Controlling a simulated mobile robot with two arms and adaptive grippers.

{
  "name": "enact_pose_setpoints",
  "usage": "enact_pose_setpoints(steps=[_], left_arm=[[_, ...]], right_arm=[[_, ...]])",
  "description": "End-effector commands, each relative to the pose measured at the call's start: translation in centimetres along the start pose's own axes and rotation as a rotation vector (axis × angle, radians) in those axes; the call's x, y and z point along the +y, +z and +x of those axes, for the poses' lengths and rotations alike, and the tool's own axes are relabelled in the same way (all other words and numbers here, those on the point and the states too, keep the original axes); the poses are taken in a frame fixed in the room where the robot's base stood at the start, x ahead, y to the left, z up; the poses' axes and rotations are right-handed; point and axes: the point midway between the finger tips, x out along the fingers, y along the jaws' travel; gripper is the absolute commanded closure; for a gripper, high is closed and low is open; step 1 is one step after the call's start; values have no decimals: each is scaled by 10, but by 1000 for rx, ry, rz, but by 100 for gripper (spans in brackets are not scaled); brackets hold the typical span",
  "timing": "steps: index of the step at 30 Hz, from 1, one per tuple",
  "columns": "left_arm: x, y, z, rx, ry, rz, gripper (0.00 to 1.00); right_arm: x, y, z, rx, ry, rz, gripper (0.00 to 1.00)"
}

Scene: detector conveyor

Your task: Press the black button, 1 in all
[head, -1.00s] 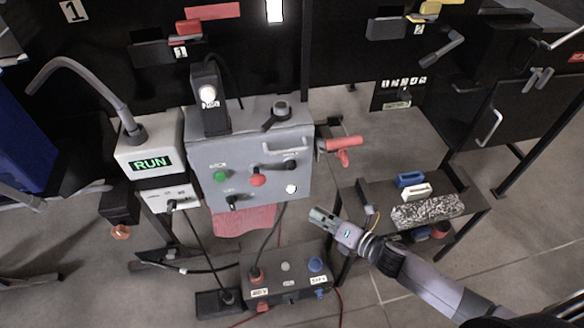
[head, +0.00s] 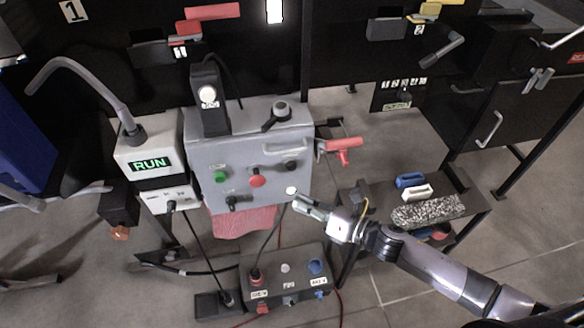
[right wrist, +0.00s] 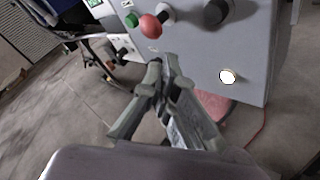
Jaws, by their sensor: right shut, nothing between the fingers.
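The grey control box (head: 215,160) stands left of centre in the head view. Its front carries a dark round control (head: 291,165) at the upper right, which looks like the black button; in the right wrist view a dark round control (right wrist: 217,12) shows at the top edge. My right gripper (head: 299,201) is shut and empty, just below and right of the white round spot on the box. In the right wrist view its closed fingers (right wrist: 166,68) point toward the box, below the red button. Contact cannot be told. My left gripper is not in view.
The box also bears a green button (head: 221,177), a red button (head: 257,181), a white round spot (head: 291,190) and a dark lower-left control (head: 234,203). A red-handled clamp (head: 343,145) sticks out at right. A smaller pedestal box (head: 285,285) with cables stands below.

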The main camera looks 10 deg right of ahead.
Motion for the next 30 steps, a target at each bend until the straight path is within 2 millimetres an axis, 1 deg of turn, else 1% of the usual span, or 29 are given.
enact_pose_setpoints(steps=[2, 9, 15, 20, 30], left_arm=[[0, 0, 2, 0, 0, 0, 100], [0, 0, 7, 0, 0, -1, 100], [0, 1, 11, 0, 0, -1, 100], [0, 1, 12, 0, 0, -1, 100], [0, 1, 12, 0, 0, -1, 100]], right_arm=[[-7, 8, 9, -3, 0, -3, 100], [-24, 23, 32, -2, 0, -1, 100], [-32, 32, 44, -2, 0, 1, 100], [-35, 34, 47, 0, -1, 1, 100], [-35, 35, 47, 0, -1, 2, 100]])
